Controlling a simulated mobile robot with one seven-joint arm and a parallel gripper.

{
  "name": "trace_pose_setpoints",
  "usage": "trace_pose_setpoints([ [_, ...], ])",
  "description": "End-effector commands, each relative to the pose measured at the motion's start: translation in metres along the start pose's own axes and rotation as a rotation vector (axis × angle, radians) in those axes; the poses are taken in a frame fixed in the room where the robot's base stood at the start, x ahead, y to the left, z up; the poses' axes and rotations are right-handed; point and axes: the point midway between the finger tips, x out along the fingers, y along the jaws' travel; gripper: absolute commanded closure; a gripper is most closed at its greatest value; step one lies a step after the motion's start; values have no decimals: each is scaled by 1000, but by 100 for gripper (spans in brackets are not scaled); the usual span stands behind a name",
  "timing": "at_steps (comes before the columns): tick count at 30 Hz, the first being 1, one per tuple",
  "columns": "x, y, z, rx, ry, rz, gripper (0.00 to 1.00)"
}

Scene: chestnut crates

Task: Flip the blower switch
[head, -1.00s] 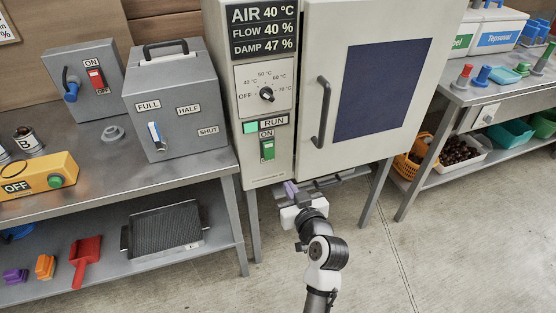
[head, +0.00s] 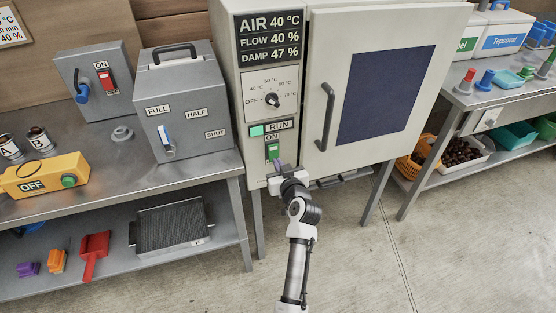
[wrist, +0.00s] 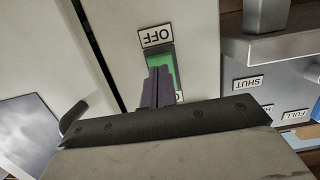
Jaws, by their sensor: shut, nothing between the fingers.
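The green rocker switch (head: 272,151) is low on the front panel of the cream cabinet (head: 330,20), under an ON label. In the wrist view the green switch (wrist: 160,68) shows upside down beside an OFF label (wrist: 156,37). My gripper (head: 281,166) is shut and empty, in front of the lower part of this switch. In the wrist view the closed purple-grey fingers (wrist: 157,88) overlap the switch and hide part of it. I cannot tell whether they touch it. No label in view reads "blower".
A green RUN lamp (head: 256,131) and a dial (head: 271,100) sit above the switch. The cabinet door handle (head: 325,117) juts out to the right. A grey box with a red switch (head: 110,82) and a lever box (head: 187,85) stand on the left bench.

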Motion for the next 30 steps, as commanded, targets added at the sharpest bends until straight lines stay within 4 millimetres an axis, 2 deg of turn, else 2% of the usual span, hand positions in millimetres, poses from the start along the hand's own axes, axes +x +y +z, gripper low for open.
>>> trace_pose_setpoints([
  [5,9,0,0,0,0,1,100],
  [15,10,0,1,0,1,1,100],
  [24,16,1,10,-1,62,2,100],
  [25,15,0,2,0,59,1,100],
  [30,15,0,1,0,57,1,100],
])
